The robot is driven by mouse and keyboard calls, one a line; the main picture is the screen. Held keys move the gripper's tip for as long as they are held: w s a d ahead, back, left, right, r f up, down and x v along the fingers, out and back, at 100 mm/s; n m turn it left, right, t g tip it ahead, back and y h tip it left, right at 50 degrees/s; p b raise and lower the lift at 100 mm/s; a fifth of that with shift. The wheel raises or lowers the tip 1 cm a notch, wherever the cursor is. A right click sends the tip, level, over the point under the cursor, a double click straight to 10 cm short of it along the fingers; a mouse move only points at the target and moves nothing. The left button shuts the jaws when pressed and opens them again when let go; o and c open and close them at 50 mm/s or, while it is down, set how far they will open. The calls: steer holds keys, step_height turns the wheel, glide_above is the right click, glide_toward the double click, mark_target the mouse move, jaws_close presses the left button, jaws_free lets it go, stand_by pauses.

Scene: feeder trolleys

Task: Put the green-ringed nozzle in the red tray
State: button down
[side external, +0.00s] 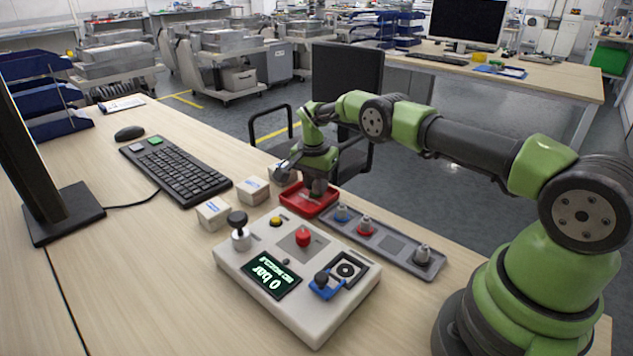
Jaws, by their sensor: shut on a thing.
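The red tray (298,203) lies on the wooden table at the left end of a grey holder strip. My gripper (317,188) points down over the right part of the tray, shut on a small greyish nozzle. The nozzle is mostly hidden by the gripper, and I cannot make out a green ring on it. I cannot tell whether it touches the tray floor.
The grey strip (383,228) holds a blue-ringed nozzle (342,214), a red-ringed nozzle (365,225) and a grey nozzle (422,255); one slot is empty. A control box (240,270) stands in front. White boxes (252,190) and a keyboard (175,172) lie left.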

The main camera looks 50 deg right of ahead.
steer(key=shift+f, duration=0.15)
steer(key=c, duration=1.3)
jaws_free()
steer(key=shift+o, duration=0.2)
